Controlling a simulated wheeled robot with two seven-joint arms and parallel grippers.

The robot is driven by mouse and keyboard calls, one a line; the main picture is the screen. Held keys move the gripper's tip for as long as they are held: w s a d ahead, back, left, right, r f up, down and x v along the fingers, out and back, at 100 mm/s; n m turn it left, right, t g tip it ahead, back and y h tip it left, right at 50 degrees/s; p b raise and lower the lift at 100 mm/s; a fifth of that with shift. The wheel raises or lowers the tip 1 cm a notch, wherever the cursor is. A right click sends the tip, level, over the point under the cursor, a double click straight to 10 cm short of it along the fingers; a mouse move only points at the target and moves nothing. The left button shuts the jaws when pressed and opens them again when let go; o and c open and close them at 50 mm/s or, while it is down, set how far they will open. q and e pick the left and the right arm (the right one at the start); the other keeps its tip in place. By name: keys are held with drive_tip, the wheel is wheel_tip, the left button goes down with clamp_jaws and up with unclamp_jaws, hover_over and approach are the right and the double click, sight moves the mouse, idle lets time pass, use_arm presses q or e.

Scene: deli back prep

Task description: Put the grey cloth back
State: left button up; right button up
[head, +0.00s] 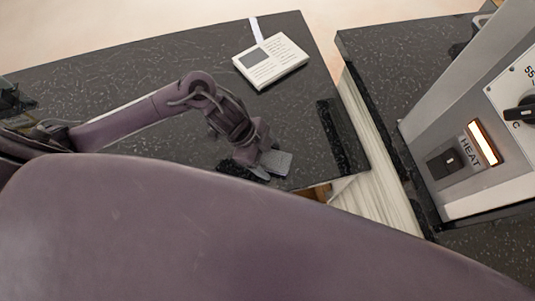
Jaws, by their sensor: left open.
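A small blue-grey piece that looks like the grey cloth (281,160) lies on the dark counter near its front edge, in the middle of the head view. My left gripper (262,166) reaches in from the left and is right at this piece, pointing down. Its jaws are open. I cannot tell whether the fingers touch the cloth, and part of the cloth may be hidden behind the gripper. My right gripper is not in view.
The speckled dark counter (110,75) is mostly clear. A black strip (341,138) runs along the right edge. Across a gap, a metal heater unit (455,120) stands on another counter (385,50).

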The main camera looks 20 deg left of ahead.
use_arm(q)
drive_tip(key=shift+r, duration=0.1)
drive_tip(key=shift+p+v, duration=2.3)
drive_tip(key=shift+v, duration=0.4)
drive_tip(key=shift+a, duration=0.15)
drive_tip(key=shift+v, duration=1.15)
drive_tip(key=shift+r, duration=0.1)
drive_tip(key=b+v, duration=0.2)
drive_tip(key=v, duration=0.5)
drive_tip(key=shift+a+r, duration=0.2)
drive_tip(key=shift+r, duration=0.1)
